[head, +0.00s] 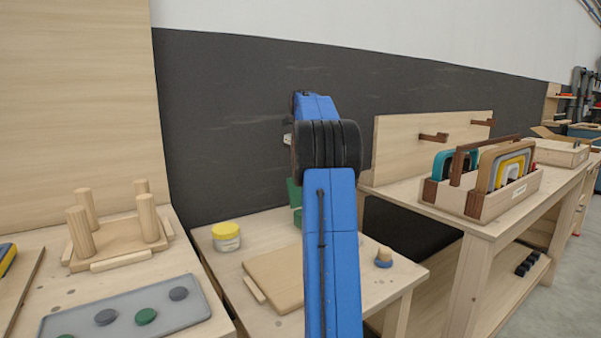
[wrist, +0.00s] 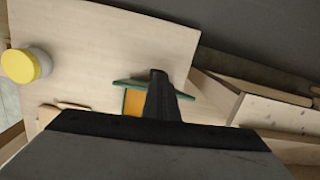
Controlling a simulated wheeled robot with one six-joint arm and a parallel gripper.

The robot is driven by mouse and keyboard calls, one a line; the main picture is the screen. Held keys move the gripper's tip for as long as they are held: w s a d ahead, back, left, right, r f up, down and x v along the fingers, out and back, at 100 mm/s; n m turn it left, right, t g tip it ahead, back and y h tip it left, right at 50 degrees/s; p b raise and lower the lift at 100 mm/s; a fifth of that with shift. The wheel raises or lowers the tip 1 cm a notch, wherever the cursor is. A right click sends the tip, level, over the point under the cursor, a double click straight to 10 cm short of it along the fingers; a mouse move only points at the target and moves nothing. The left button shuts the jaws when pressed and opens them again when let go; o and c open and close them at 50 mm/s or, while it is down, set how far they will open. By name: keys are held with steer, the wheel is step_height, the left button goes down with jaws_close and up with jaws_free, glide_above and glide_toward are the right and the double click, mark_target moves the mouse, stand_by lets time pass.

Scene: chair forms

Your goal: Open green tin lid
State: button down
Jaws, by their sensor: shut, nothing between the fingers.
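The green tin (head: 297,217) stands on the middle table in the head view, mostly hidden behind my blue arm. A green panel (head: 294,192) rises above it, which looks like its lid standing up. In the wrist view the tin shows an orange inside (wrist: 133,103), with a thin green edge (wrist: 128,83) beyond it. My gripper (wrist: 158,74) is shut and empty, its dark fingers overlapping the green edge. I cannot tell whether they touch it. In the head view my gripper is hidden behind the arm.
A yellow-lidded jar (head: 226,236) stands left of the tin, also in the wrist view (wrist: 26,65). A wooden board (head: 275,277) lies in front. A crate of frames (head: 485,190) sits on the right bench.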

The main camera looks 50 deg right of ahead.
steer(key=shift+s+f, duration=0.1)
steer(key=shift+f, duration=0.2)
